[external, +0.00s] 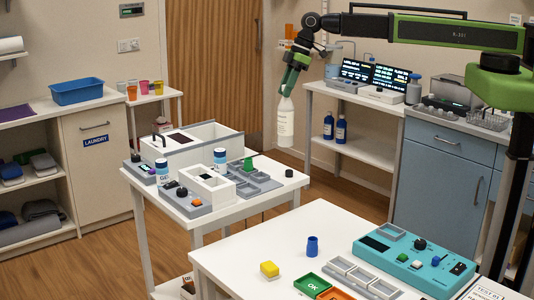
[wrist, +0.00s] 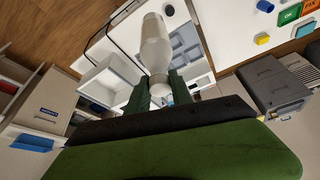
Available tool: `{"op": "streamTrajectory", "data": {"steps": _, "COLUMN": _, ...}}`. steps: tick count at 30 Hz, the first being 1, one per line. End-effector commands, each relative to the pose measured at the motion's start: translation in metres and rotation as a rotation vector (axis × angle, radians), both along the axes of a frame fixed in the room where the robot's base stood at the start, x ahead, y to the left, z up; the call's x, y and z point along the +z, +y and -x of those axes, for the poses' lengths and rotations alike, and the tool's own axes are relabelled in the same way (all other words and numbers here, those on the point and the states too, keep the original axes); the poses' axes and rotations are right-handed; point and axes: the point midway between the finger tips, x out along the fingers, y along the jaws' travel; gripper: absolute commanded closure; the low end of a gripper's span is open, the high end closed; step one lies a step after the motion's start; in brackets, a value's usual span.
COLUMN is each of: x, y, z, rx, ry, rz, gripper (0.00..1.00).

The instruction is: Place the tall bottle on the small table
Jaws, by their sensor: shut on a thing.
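The tall white bottle (external: 285,122) hangs upright below my gripper (external: 291,80) in the external view. My gripper is shut on its neck. In the wrist view the bottle (wrist: 155,42) points away between the dark green fingers (wrist: 160,88). The middle white table (external: 228,204) carries several devices and lies below and left of the bottle. A front white table (external: 240,248) stands nearer the camera. A little side table (external: 160,97) with coloured cups stands at the back left. I cannot tell which one is the small table.
A white open box (external: 205,143), grey trays (external: 255,182) and small jars crowd the middle table. A black knob-like piece (external: 289,173) sits at its right corner. The front table holds a teal panel (external: 415,262), a blue cup (external: 312,245) and a yellow block (external: 269,269); its left part is bare.

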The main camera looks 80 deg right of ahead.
Motion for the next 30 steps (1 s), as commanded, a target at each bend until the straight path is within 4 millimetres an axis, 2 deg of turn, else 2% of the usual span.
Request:
{"op": "streamTrajectory", "data": {"steps": 1, "x": 0.006, "y": -0.017, "z": 0.004, "rx": -0.025, "ry": -0.001, "rz": -0.001, "gripper": 1.0}}
{"op": "streamTrajectory", "data": {"steps": 6, "x": 0.013, "y": -0.059, "z": 0.008, "rx": -0.082, "ry": -0.001, "rz": 0.0, "gripper": 1.0}}
{"op": "streamTrajectory", "data": {"steps": 13, "x": 0.017, "y": -0.089, "z": 0.012, "rx": -0.123, "ry": 0.0, "rz": 0.0, "gripper": 1.0}}
{"op": "streamTrajectory", "data": {"steps": 21, "x": 0.013, "y": -0.089, "z": 0.01, "rx": -0.127, "ry": 0.0, "rz": 0.0, "gripper": 1.0}}
{"op": "streamTrajectory", "data": {"steps": 30, "x": -0.017, "y": -0.053, "z": -0.014, "rx": -0.125, "ry": -0.001, "rz": 0.001, "gripper": 1.0}}
